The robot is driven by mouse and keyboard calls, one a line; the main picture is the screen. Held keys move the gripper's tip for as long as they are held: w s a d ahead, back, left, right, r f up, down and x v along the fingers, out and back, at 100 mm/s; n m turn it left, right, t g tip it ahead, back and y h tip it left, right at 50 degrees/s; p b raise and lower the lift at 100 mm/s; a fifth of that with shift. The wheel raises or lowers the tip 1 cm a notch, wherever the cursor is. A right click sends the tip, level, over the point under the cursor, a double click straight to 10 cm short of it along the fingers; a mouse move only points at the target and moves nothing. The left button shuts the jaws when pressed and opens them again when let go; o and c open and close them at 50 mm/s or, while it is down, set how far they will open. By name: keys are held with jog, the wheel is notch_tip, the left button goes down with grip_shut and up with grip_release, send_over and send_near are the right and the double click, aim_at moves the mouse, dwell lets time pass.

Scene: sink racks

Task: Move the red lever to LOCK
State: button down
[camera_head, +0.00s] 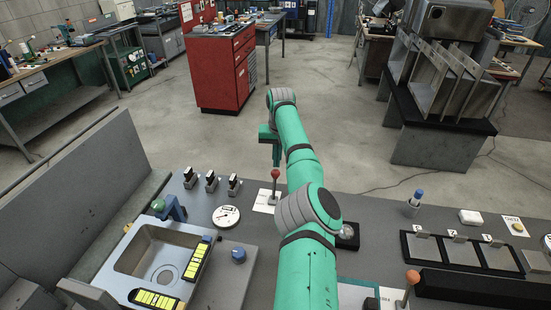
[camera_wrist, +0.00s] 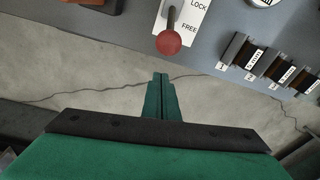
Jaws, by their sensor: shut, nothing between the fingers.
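The red lever has a round red knob (camera_head: 275,174) on a thin stem and stands on a white plate (camera_head: 262,207) at the counter's far edge. In the wrist view the knob (camera_wrist: 168,42) is seen from above, with LOCK and FREE printed on the plate (camera_wrist: 195,14) beside it. The knob appears nearer FREE, but the viewing angle leaves the lever's exact tilt unclear. My green gripper (camera_wrist: 161,75) is shut and empty, with a visible gap between its fingertips and the knob. In the head view my gripper (camera_head: 277,158) is just above and beyond the knob.
Several dark blocks (camera_head: 211,182) and a white dial (camera_head: 226,216) stand left of the lever. A sink (camera_head: 128,262) is at the left. Another lever with an orange knob (camera_head: 412,277) stands near the front right. Open floor (camera_wrist: 60,95) lies beyond the counter edge.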

jog(key=shift+s+a+r, duration=0.15)
jog(key=shift+s+r, duration=0.05)
jog(key=shift+s, duration=0.55)
jog(key=shift+s+a+r, duration=0.1)
jog(key=shift+s+r, duration=0.05)
jog(key=shift+s, duration=0.6)
jog(key=shift+w, duration=0.15)
